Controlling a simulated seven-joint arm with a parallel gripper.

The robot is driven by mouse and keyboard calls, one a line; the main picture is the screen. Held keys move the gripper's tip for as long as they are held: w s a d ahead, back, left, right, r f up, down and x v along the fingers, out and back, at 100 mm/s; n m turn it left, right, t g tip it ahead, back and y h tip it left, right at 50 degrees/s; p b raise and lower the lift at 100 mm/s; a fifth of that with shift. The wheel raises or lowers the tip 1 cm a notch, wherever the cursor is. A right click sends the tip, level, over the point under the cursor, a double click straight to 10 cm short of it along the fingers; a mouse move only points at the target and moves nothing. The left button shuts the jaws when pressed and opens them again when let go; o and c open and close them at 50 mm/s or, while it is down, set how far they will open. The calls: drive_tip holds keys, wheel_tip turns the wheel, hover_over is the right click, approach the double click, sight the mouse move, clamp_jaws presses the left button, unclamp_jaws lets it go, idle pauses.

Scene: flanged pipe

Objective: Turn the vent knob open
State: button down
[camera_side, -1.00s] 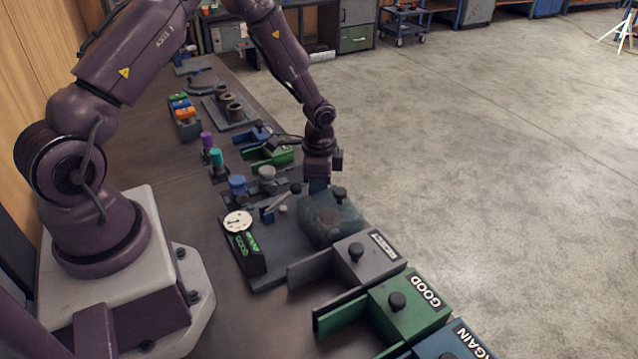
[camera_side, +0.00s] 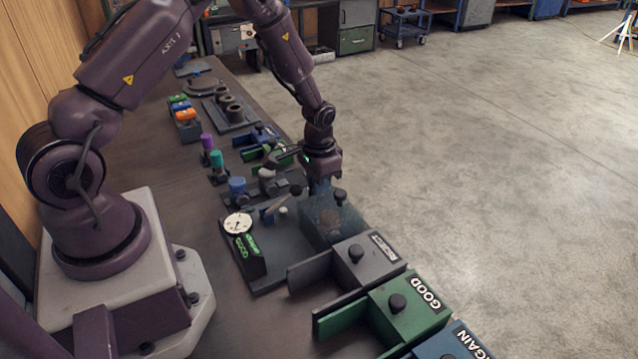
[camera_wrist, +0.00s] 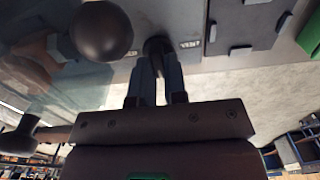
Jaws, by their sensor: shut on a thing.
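The vent knob (camera_wrist: 157,45) is a small dark knob in the wrist view, with small white labels on either side of it; their text is too small to read. My gripper (camera_wrist: 155,75) has its two blue-grey fingers close together on this knob. In the side view my gripper (camera_side: 320,188) points down behind a see-through bluish box (camera_side: 332,222) and hides the vent knob. A round black knob (camera_side: 340,196) on the box's top stands beside the fingers. It is probably the large dark ball (camera_wrist: 100,31) in the wrist view.
A white dial gauge (camera_side: 238,223) stands left of the box. A grey bin (camera_side: 365,262), a green GOOD bin (camera_side: 412,303) and a blue AGAIN bin (camera_side: 455,347) line the front edge. Blue (camera_side: 238,187) and teal (camera_side: 216,160) knobbed parts stand behind.

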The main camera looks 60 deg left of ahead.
sight(311, 191)
idle(0.4)
drive_tip(key=c, duration=1.2)
unclamp_jaws()
drive_tip(key=shift+o, duration=0.2)
wheel_tip(311, 191, up, 13)
drive_tip(key=s+d+r+t, duration=0.2)
drive_tip(key=s+d+r, duration=0.2)
drive_tip(key=s+r, duration=0.5)
drive_tip(key=s+d+r+t, duration=0.3)
drive_tip(key=s+d+r, duration=0.2)
drive_tip(key=s+r, duration=0.5)
drive_tip(key=shift+s+d+r+t, duration=0.2)
drive_tip(key=shift+s+d+t, duration=0.05)
drive_tip(key=shift+s+t, duration=0.05)
